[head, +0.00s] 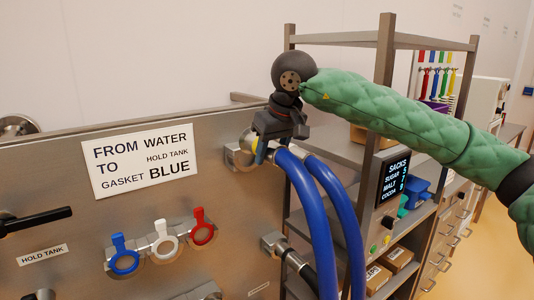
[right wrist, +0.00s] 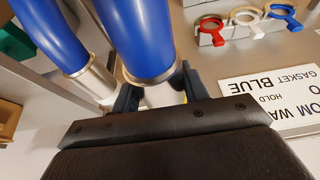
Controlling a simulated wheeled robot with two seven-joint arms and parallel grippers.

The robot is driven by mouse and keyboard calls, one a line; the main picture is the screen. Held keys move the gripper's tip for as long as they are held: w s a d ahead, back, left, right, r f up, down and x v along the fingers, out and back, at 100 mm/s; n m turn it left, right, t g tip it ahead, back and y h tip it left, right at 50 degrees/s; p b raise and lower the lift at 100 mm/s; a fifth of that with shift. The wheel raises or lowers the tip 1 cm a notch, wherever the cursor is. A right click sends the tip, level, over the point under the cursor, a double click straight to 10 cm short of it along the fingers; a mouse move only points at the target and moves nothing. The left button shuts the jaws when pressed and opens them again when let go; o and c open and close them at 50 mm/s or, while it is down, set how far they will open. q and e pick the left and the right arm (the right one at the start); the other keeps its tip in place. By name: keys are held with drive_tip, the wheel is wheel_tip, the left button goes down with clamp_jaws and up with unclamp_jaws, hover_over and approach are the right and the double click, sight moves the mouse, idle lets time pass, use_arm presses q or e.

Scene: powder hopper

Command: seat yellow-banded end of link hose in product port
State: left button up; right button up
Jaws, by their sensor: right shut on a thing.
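My right gripper (head: 272,148) is shut on the yellow-banded end of the blue link hose (head: 300,205), at the upper right of the steel panel. A sliver of yellow shows beside the fingers. In the right wrist view, the hose (right wrist: 140,35) ends in a metal collar between the dark fingers (right wrist: 160,95). A steel port (head: 238,157) stands at the panel just left of the gripper; its label is not visible. The gripper hides the joint, so I cannot tell whether the hose end is in the port. My left gripper is not in view.
A second blue hose length (head: 338,205) runs close beside the held one. Blue, white and red gaskets (head: 163,243) hang on the panel below a sign (head: 140,160). A black handle (head: 38,221) sticks out at left. A shelf rack (head: 385,70) with a display stands behind.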

drive_tip(key=s+d+b, duration=0.2)
drive_tip(key=s+d, duration=0.2)
drive_tip(key=s, duration=0.1)
drive_tip(key=shift+r+b, duration=0.15)
drive_tip(key=shift+b, duration=0.2)
drive_tip(key=shift+s+a, duration=0.1)
